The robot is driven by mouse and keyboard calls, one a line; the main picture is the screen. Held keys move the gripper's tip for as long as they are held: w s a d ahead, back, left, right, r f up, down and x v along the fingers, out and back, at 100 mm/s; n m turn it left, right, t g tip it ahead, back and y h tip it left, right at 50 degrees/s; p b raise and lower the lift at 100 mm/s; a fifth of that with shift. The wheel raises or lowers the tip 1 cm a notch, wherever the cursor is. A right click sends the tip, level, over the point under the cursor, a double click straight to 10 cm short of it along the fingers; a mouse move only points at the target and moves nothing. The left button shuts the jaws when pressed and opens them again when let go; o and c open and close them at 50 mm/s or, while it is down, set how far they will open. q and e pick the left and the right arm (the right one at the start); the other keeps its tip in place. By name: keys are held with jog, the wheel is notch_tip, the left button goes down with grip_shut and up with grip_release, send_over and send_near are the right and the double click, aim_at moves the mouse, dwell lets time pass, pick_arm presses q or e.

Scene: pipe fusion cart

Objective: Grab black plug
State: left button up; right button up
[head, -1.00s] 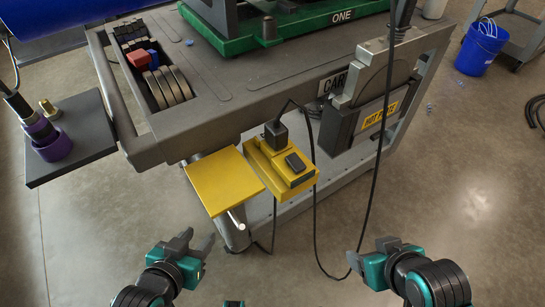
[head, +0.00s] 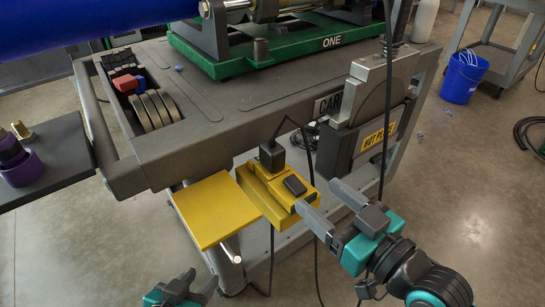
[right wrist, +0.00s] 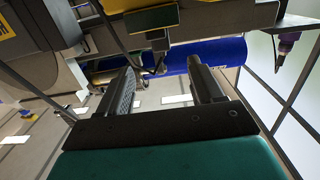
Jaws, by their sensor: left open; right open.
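The black plug (head: 272,158) stands upright in the back part of the yellow power box (head: 262,194) on the front of the cart, with a black cord rising from it. My right gripper (head: 318,197) is open, its two fingers pointing at the front right of the box, to the right of and nearer than the plug. Nothing shows between its fingers in the right wrist view (right wrist: 163,85). I cannot make out the plug for sure in that view. My left gripper (head: 200,282) is low at the bottom edge, below the yellow plate, open and away from the plug.
A black switch (head: 294,185) sits on the box in front of the plug. A yellow plate (head: 215,208) lies left of the box. The hot plate holder (head: 372,142) hangs to the right, with a cord hanging down.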

aim_at(280, 156)
jog(key=shift+t, duration=0.3)
jog(key=x, duration=0.4)
jog(key=r+b+x, duration=0.1)
jog(key=x, duration=0.1)
jog(key=shift+w+a, duration=0.65)
jog(key=shift+w, duration=0.1)
jog(key=b+x, duration=0.1)
jog(key=x, duration=0.3)
jog(key=shift+f+b, duration=0.1)
jog(key=shift+b, duration=0.25)
jog(key=shift+w+a, duration=0.35)
jog(key=shift+w, duration=0.15)
pick_arm(q)
jog(key=shift+w+d+f, duration=0.1)
jog(key=shift+d+f, duration=0.3)
jog(key=shift+f, duration=0.35)
pick_arm(e)
jog(key=shift+c, duration=0.5)
pick_arm(q)
jog(key=shift+a, duration=0.1)
pick_arm(e)
jog(key=c, duration=1)
